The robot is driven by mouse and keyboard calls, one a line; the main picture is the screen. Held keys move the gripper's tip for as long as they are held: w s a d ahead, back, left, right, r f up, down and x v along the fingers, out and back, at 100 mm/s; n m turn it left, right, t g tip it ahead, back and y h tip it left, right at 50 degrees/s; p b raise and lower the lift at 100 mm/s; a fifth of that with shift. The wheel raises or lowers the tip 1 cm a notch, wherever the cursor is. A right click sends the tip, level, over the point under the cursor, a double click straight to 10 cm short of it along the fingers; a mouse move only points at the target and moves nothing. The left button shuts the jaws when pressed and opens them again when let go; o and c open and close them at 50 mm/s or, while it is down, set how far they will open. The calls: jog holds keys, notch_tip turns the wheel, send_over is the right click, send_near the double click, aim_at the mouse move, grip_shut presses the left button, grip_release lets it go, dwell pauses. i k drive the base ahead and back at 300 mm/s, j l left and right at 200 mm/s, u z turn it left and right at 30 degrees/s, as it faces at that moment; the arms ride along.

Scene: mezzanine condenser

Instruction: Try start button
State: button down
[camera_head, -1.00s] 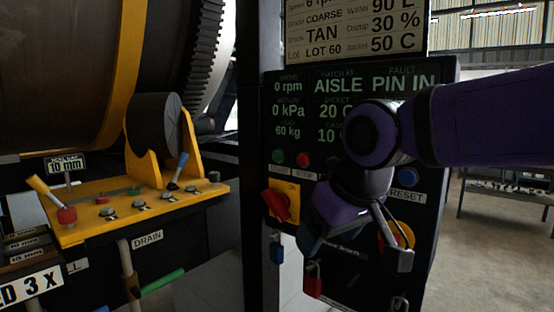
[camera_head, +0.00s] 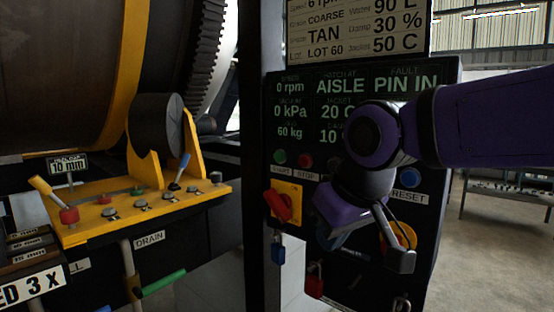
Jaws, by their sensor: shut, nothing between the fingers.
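The green start button (camera_head: 280,156) is on the dark control panel (camera_head: 262,110), above a small label that reads START. The red stop button (camera_head: 305,160) is just to its right. My gripper (camera_head: 343,208) is in front of the panel, below and to the right of both buttons and apart from the start button. My purple arm comes in from the right and hides part of the panel's middle. The panel display reads AISLE and, under FAULT, PIN IN.
A blue reset button (camera_head: 410,177) is right of my wrist. A red rotary switch (camera_head: 279,204) on a yellow plate is below the start button. Blue (camera_head: 277,250) and red (camera_head: 314,281) padlocks hang below. A yellow lever console (camera_head: 140,210) stands left, beside a large drum.

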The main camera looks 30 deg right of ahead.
aim_at(279, 157)
jog(key=i+j+z, duration=0.25)
jog(key=j, duration=0.65)
jog(key=i+j+z, duration=0.1)
jog(key=j+z, duration=0.15)
jog(key=j, duration=0.7)
jog(key=i+j+z, duration=0.1)
jog(key=j+z, duration=0.15)
jog(key=j, duration=0.75)
